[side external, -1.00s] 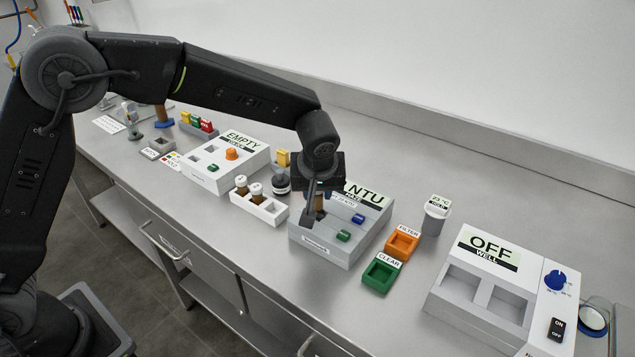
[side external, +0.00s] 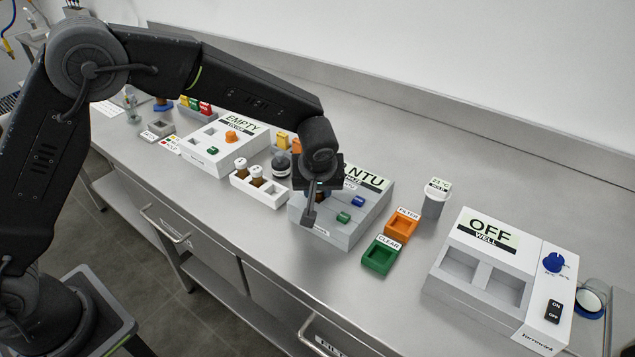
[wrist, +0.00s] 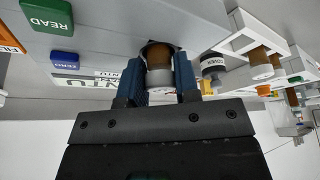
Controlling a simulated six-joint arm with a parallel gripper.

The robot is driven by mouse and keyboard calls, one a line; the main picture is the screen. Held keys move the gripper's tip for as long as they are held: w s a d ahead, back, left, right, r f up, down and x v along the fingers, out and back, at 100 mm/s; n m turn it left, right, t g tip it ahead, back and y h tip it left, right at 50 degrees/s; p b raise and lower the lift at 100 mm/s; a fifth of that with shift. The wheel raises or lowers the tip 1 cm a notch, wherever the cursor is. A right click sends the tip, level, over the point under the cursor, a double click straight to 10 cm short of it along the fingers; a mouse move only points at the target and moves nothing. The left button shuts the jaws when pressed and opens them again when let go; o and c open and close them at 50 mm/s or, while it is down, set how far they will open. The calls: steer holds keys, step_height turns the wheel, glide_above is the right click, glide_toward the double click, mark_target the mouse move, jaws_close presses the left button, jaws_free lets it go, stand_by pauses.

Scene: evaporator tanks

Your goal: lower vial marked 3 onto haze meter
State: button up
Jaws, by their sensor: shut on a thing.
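The vial (wrist: 160,57) has an amber body and a white cap. My gripper (wrist: 158,78) is shut on it, with a blue pad on each side. Its lower end is at the dark round opening in the top of the grey haze meter (wrist: 105,25); how deep it sits I cannot tell. The mark on the vial is not readable. In the side view my gripper (side external: 316,192) is over the left part of the haze meter (side external: 335,230) and hides most of the vial. The meter's NTU display is partly covered by my wrist.
A white rack (side external: 262,190) with capped amber vials and a dark-bodied container (side external: 281,165) stand close left of the meter. Green (side external: 343,217) and blue (side external: 358,201) buttons are on the meter's top. Orange (side external: 401,226) and green (side external: 380,256) trays stand to its right.

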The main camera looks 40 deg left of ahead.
steer(key=shift+f, duration=0.15)
steer(key=o, duration=1)
steer(key=shift+s, duration=0.1)
steer(key=v, duration=1.4)
steer(key=s+a+r+m+h, duration=0.2)
steer(key=s+a+r+m, duration=0.2)
steer(key=s+a+r, duration=0.5)
steer(key=s+a+f+m, duration=0.1)
steer(key=s, duration=0.4)
steer(key=s+a+f+m+t, duration=0.1)
steer(key=s+a, duration=0.1)
steer(key=s, duration=0.3)
steer(key=s+a+f+m+t, duration=0.1)
steer(key=s+a, duration=0.1)
steer(key=s, duration=0.3)
steer(key=shift+a+f+h, duration=0.15)
steer(key=shift+f+h, duration=0.25)
